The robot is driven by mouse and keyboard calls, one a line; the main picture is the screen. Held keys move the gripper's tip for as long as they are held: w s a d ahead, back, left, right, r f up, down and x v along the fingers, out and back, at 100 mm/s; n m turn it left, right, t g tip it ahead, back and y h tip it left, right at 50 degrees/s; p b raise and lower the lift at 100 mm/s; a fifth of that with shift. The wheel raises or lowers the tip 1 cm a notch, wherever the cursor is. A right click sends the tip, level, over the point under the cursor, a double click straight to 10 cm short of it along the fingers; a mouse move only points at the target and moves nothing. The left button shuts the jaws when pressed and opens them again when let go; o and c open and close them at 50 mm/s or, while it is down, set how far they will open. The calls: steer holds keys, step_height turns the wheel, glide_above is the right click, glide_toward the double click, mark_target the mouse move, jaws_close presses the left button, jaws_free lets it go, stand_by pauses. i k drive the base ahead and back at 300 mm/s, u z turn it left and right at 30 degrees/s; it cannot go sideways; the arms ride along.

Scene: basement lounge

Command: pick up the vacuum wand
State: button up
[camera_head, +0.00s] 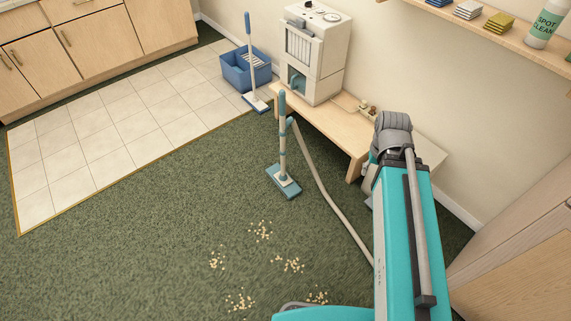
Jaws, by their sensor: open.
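The vacuum wand (283,147) stands upright on the green carpet, left of my arm and in front of the low wooden bench. It has a blue grip at the top, a pale tube and a blue floor head (284,182) resting on the carpet. A grey hose (324,193) joins it near the top and runs down to the right, where my teal arm hides its far end. My arm rises at the right of the picture, apart from the wand. My gripper does not show; the arm's own links hide that area.
The bench (330,126) holds a white cabinet-like machine (316,55). A blue bucket (240,72) and a mop (251,60) stand behind the wand. Several crumb piles (261,231) lie on the carpet. Carpet left of the wand is clear. A wall shelf (480,35) is at upper right.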

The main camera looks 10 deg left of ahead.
mark_target(277, 173)
steer(key=i, duration=1.2)
steer(key=u, duration=2.8)
steer(key=k, duration=0.15)
steer(key=u, duration=0.2)
